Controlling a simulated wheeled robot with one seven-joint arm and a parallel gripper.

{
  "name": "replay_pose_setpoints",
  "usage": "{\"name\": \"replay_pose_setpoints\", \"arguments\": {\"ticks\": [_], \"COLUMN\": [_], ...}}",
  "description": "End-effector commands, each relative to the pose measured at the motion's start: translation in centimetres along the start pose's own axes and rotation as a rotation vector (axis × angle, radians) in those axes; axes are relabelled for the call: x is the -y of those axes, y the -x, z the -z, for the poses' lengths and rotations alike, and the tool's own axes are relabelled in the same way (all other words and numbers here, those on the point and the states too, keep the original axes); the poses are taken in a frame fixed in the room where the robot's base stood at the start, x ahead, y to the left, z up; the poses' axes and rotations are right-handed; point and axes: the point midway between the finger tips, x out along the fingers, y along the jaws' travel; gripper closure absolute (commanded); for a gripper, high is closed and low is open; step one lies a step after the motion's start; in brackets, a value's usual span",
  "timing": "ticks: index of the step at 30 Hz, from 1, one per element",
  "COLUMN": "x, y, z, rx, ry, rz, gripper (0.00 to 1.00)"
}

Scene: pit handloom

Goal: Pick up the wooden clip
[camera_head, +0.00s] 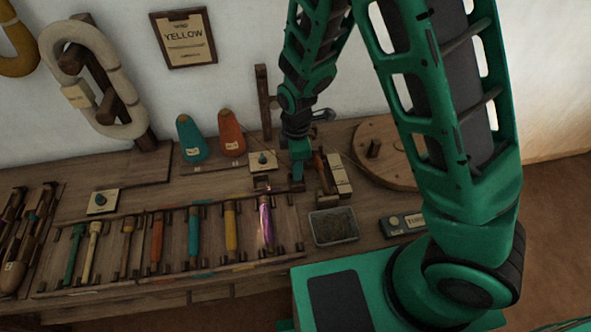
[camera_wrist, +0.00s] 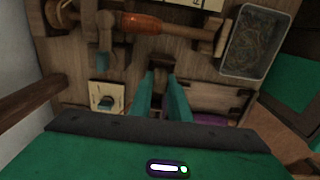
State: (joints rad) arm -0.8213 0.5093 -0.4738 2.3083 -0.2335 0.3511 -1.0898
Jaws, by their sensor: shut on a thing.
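The wooden clip (camera_wrist: 160,62) is a small dark brown piece at my fingertips in the wrist view. My gripper (camera_wrist: 162,88) has its two green fingers closed in on it, and they hide part of it. In the head view my gripper (camera_head: 297,182) points down over the bench, between a knob on a paper card and an orange-handled tool. The clip cannot be made out clearly there. I cannot tell whether it is clear of the bench top.
The orange-handled tool (camera_wrist: 140,23) lies close beyond my fingers. A grey tray (camera_head: 334,226) of dark material stands to the right of the rack. The knob card (camera_head: 263,161) is left of my gripper. A purple bobbin (camera_head: 265,222) lies in the rack; a round wooden disc (camera_head: 385,150) stands behind.

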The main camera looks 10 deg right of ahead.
Motion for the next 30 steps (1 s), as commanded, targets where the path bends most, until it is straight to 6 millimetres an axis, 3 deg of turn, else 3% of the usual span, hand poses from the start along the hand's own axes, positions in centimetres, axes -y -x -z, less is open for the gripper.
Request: {"name": "replay_pose_setpoints", "arguments": {"ticks": [5, 15, 22, 30], "x": [-0.1, 6.3, 8.8, 9.7], "y": [2.8, 7.0, 8.8, 9.4], "z": [0.1, 4.2, 5.9, 6.4], "rx": [-0.004, -0.004, -0.002, 0.000], "ry": [-0.001, 0.006, 0.003, 0.000], "rz": [-0.004, -0.001, -0.001, 0.000], "gripper": [1.00, 1.00, 1.00, 1.00]}}
